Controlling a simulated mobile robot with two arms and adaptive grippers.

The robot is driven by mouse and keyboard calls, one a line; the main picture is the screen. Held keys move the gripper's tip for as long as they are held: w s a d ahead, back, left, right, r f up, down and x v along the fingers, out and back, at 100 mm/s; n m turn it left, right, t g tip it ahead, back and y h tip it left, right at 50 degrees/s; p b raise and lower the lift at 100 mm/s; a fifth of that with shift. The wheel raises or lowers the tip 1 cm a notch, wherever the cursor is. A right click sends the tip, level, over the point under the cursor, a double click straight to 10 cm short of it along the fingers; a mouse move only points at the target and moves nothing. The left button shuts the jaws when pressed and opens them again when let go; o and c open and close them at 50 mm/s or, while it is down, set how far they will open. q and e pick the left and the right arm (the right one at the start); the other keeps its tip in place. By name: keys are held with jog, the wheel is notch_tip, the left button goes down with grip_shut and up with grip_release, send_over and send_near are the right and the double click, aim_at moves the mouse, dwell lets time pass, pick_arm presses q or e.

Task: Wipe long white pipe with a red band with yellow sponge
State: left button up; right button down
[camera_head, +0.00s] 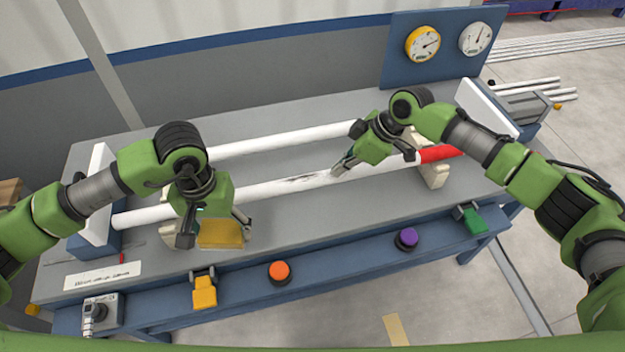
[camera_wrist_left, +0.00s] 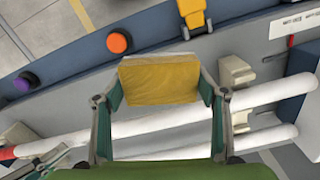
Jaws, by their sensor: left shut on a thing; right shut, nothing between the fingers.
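The long white pipe with a red band (camera_head: 270,188) lies across the front supports on the grey bench, with its red band (camera_head: 438,153) at the right end. Dark smudges mark its middle. It also shows in the left wrist view (camera_wrist_left: 175,120). My left gripper (camera_head: 213,236) is shut on the yellow sponge (camera_head: 221,234), in front of the pipe's left part. In the left wrist view the sponge (camera_wrist_left: 160,80) sits between both fingers. My right gripper (camera_head: 341,170) is shut and empty, its tips at the pipe just right of the smudges; I cannot tell whether they touch it.
A second white pipe (camera_head: 278,139) lies behind. White end plates (camera_head: 100,185) stand at both sides. The front ledge carries an orange button (camera_head: 279,271), a purple button (camera_head: 407,238), a yellow switch (camera_head: 204,292) and a green switch (camera_head: 473,219). A gauge panel (camera_head: 446,50) stands at the back.

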pick_arm(q)
jog(key=shift+f, duration=0.2)
pick_arm(e)
jog(key=shift+f, duration=0.5)
jog(key=shift+r, duration=0.1)
pick_arm(q)
notch_tip(320, 180, up, 5)
jog(key=p, duration=0.4)
jog(key=shift+r+p, duration=0.1)
jog(key=shift+p, duration=0.3)
pick_arm(e)
notch_tip(320, 180, up, 6)
